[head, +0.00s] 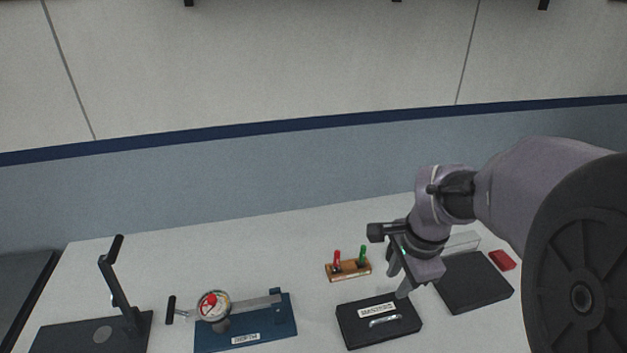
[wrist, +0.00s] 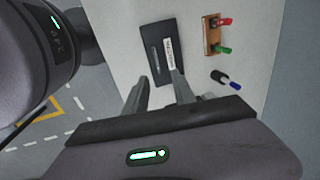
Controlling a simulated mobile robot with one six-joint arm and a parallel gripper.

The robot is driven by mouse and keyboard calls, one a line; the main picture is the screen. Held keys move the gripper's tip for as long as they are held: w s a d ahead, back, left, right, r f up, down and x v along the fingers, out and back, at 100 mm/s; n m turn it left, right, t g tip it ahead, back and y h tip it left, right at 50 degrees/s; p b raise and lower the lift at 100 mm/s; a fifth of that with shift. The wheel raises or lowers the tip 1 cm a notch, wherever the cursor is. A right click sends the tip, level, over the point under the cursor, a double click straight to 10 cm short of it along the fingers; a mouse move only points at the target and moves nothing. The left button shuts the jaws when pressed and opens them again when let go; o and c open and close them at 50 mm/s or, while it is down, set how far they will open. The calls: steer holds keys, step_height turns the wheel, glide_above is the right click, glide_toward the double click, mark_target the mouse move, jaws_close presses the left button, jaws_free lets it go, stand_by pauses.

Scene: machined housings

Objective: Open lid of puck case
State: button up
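A flat black case (head: 380,328) with a white label and a light metal handle on top lies on the bench in the head view. Its lid looks shut. I take it for the puck case, but the label is too small to read. The case (wrist: 161,55) also shows in the wrist view, beyond my fingertips. My gripper (head: 396,284) is above the back right part of the case. In the wrist view my gripper (wrist: 158,77) has its two fingers apart with nothing between them. Whether a fingertip touches the case I cannot tell.
A wooden block (head: 348,270) with red and green pegs stands behind the case. A dark flat box (head: 474,284) and a red block (head: 502,260) are to the right. A blue gauge fixture (head: 262,328) and a black stand (head: 95,335) are left. A marker (wrist: 226,79) lies nearby.

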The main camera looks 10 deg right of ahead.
mark_target(380, 320)
steer(key=f+b, duration=0.2)
steer(key=f, duration=0.3)
steer(key=w+f+b, duration=0.1)
steer(key=f+b, duration=0.1)
steer(key=f, duration=0.4)
steer(key=w+f+b, duration=0.1)
steer(key=f+b, duration=0.1)
steer(key=f, duration=0.3)
steer(key=shift+a+f+b, duration=0.15)
steer(key=shift+f+b, duration=0.15)
steer(key=shift+f, duration=0.05)
jaws_close()
stand_by(0.3)
